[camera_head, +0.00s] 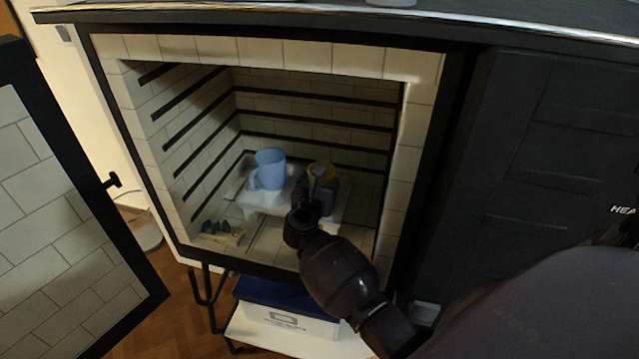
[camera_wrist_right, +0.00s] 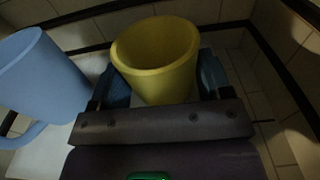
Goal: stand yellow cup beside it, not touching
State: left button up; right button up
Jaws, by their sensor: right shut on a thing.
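The yellow cup (camera_head: 321,166) is inside the open kiln, mostly hidden behind my right gripper (camera_head: 319,182) in the head view. In the right wrist view the yellow cup (camera_wrist_right: 155,62) is upright between the two fingers of the right gripper (camera_wrist_right: 162,88), which is shut on it. The light blue mug (camera_head: 269,169) stands on the white kiln shelf (camera_head: 262,205), left of the yellow cup. In the right wrist view the blue mug (camera_wrist_right: 42,82) shows a gap to the yellow cup. I cannot tell whether the yellow cup's base touches the shelf. My left gripper is not in view.
The kiln's tiled walls (camera_head: 398,180) are close on the right. The kiln door (camera_head: 62,215) stands open at the left. Small coloured pieces (camera_head: 220,232) lie on the kiln floor at the front left. A blue-lidded box (camera_head: 285,305) is below the kiln.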

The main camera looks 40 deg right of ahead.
jog(key=shift+s+f+b, duration=0.2)
jog(key=shift+f+b, duration=0.1)
jog(key=shift+f, duration=0.3)
jog(key=o, duration=1.1)
jog(key=shift+a+f, duration=0.1)
jog(key=shift+f, duration=0.05)
jog(key=shift+c, duration=0.2)
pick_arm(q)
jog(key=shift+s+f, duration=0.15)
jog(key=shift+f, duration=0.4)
pick_arm(e)
jog(key=shift+r+p, duration=0.45)
jog(key=shift+r, duration=0.05)
jog(key=shift+a+r, duration=0.1)
jog(key=shift+a, duration=0.1)
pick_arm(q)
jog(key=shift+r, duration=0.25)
pick_arm(e)
jog(key=v, duration=1.1)
jog(key=shift+s+r, duration=0.2)
jog(key=shift+r, duration=0.15)
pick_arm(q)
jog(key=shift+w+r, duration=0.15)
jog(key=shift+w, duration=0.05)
pick_arm(e)
jog(key=shift+a, duration=0.1)
